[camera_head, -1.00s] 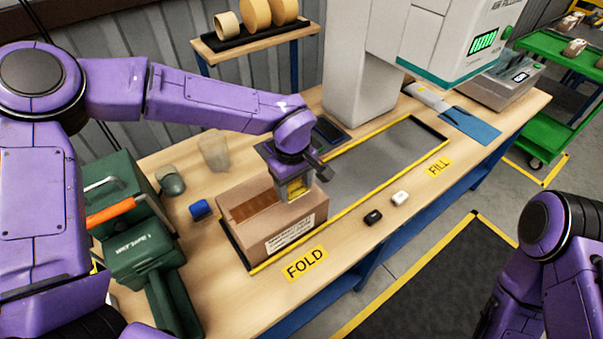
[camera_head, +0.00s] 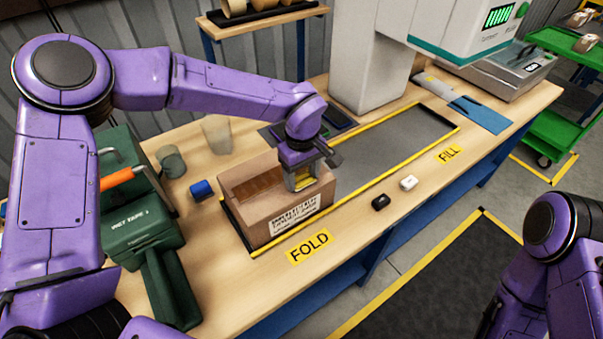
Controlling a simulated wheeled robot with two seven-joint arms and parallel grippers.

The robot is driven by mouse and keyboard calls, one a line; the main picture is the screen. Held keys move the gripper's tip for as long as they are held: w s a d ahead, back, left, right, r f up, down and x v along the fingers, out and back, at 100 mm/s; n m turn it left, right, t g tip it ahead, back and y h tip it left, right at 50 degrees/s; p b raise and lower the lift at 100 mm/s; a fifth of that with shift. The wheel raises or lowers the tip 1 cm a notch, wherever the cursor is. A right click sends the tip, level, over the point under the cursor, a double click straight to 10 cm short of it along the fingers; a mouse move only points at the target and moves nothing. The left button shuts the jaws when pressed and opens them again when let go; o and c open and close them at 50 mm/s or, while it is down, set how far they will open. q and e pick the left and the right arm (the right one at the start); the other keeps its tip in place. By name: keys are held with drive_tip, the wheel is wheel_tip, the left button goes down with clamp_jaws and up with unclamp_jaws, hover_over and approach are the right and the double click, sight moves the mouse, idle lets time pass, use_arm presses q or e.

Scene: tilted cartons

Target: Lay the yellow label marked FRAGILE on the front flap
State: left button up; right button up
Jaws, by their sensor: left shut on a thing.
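An open brown carton (camera_head: 259,226) sits tilted near the left end of the yellow-edged grey strip, with a white printed label (camera_head: 295,216) on its front face. My left gripper (camera_head: 303,186) points down over the carton's right end, shut on a small yellow thing (camera_head: 304,183) that looks like the yellow label. The jaws hide most of it, and I cannot read any word on it. I cannot tell whether it touches the carton's flap. My right arm shows at the lower right, but its gripper is out of view.
A black block (camera_head: 381,202) and a white block (camera_head: 408,183) lie in front of the strip. The strip's right part is clear.

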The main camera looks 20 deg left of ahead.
use_arm(q)
drive_tip(key=shift+s+r, duration=0.1)
drive_tip(key=shift+s, duration=0.15)
drive_tip(key=shift+w+f, duration=0.15)
drive_tip(key=shift+f, duration=0.1)
idle(0.3)
drive_tip(key=o, duration=1)
drive_tip(key=shift+o, duration=0.2)
drive_tip(key=shift+r, duration=0.1)
wheel_tip(320, 180, up, 7)
drive_tip(key=p, duration=0.8)
